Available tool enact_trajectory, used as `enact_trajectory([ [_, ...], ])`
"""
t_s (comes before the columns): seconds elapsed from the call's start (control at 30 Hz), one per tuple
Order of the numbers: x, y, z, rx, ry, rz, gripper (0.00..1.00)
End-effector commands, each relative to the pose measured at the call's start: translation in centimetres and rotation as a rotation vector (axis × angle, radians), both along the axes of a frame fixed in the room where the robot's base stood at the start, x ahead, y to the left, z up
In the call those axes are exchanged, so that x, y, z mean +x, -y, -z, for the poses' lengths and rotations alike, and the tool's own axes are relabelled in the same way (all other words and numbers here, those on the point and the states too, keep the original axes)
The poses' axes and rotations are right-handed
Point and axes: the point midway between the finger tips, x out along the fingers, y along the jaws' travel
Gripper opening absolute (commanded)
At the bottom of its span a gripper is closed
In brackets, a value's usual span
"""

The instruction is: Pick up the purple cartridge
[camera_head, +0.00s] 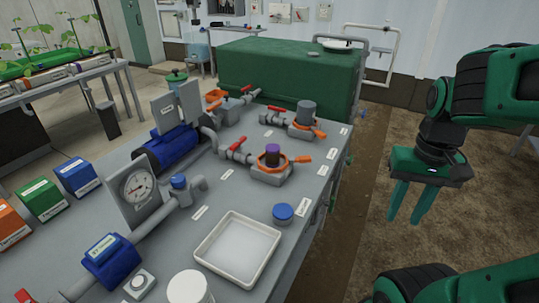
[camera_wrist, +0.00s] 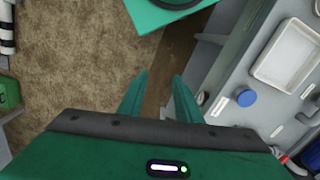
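The purple cartridge (camera_head: 272,151) stands upright inside an orange-ringed holder (camera_head: 271,165) on the grey bench, with its dark top showing. Only its upper part shows above the ring. My gripper (camera_head: 409,219) hangs over the floor to the right of the bench, well apart from the cartridge. Its two green fingers are spread with nothing between them; they also show in the wrist view (camera_wrist: 160,95). The cartridge is not visible in the wrist view.
A white tray (camera_head: 202,253), a blue cap (camera_head: 283,212) and a pressure gauge (camera_head: 138,185) are on the bench nearer me. A second orange-handled holder with a grey cylinder (camera_head: 305,112) stands behind the cartridge. A green-covered box (camera_head: 285,70) is beyond the bench.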

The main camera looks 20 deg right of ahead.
Motion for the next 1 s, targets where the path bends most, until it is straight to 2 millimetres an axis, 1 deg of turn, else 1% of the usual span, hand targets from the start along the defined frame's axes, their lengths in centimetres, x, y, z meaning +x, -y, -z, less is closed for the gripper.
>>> enact_trajectory([
  [0.07, 0.0, 0.0, 0.0, 0.0, 0.0, 0.0, 0.31],
  [0.13, 0.0, 0.0, 0.0, 0.0, 0.0, -0.002, 0.46],
  [0.17, -0.7, 0.0, -0.3, 0.0, 0.01, -0.007, 0.53],
  [0.2, -0.8, 0.0, -0.4, 0.0, 0.019, -0.017, 0.62],
  [0.27, -0.2, 0.0, -0.1, -0.001, 0.029, -0.05, 0.62],
  [0.33, 1.4, 0.1, 0.4, -0.002, 0.048, -0.117, 0.62],
  [0.37, 2.3, 0.0, 0.7, -0.002, 0.06, -0.153, 0.62],
  [0.47, 5.7, -0.5, 2.0, 0.006, 0.116, -0.303, 0.62],
  [0.5, 7.3, -1.0, 2.6, 0.012, 0.145, -0.369, 0.62],
  [0.57, 9.6, -1.7, 3.4, 0.022, 0.194, -0.467, 0.62],
  [0.6, 11.1, -2.2, 4.0, 0.029, 0.227, -0.527, 0.62],
  [0.67, 13.3, -3.2, 4.8, 0.042, 0.282, -0.614, 0.62],
  [0.7, 14.8, -3.9, 5.3, 0.051, 0.321, -0.669, 0.62],
  [0.77, 16.8, -5.0, 6.0, 0.066, 0.383, -0.745, 0.62],
  [0.8, 18.2, -5.7, 6.4, 0.074, 0.425, -0.79, 0.62],
  [1.0, 24.4, -9.4, 7.7, 0.106, 0.667, -0.966, 0.62],
])
